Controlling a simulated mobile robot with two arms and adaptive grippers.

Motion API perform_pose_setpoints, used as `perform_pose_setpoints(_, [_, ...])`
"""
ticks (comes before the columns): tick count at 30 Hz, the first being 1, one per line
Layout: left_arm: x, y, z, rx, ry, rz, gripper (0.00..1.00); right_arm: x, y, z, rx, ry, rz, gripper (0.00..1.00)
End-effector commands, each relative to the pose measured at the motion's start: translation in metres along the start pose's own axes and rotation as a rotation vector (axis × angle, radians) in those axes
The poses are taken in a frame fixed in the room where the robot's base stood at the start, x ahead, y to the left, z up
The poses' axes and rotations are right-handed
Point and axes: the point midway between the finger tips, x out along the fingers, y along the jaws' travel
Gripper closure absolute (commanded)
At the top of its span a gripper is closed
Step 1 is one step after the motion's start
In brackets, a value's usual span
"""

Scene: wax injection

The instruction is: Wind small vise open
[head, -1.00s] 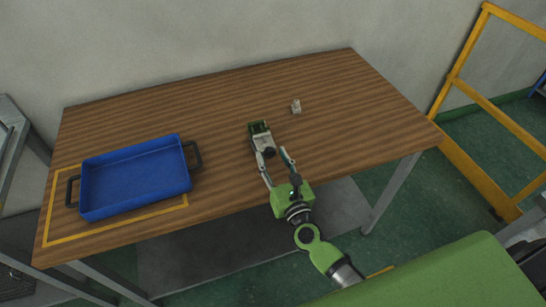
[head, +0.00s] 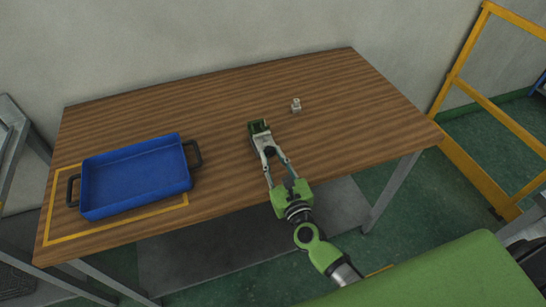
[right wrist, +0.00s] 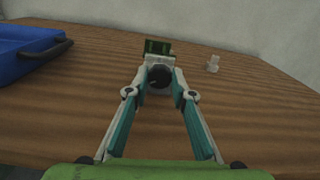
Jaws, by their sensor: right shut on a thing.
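The small vise (head: 259,131) stands on the wooden table, with a green part at its far end and a grey body. It also shows in the right wrist view (right wrist: 158,47), straight ahead. A dark round knob (right wrist: 160,78) is at its near end. My right gripper (head: 269,154) reaches in from the table's front edge and is shut on this knob, one finger on each side. In the right wrist view the fingertips (right wrist: 160,74) press the knob's sides and partly hide it. My left gripper is in neither view.
A blue tray (head: 136,213) with dark handles stands on the left within a yellow outline. A small pale object (head: 296,105) sits on the table (head: 350,110) to the right of the vise. A yellow railing (head: 470,160) stands beyond the right edge.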

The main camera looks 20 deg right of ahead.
Motion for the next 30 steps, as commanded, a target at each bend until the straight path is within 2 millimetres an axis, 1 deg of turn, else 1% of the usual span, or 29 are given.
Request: perform_pose_setpoints(30, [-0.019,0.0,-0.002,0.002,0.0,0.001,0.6,0.0,0.002,0.0,-0.962,0.002,0.001,0.99])
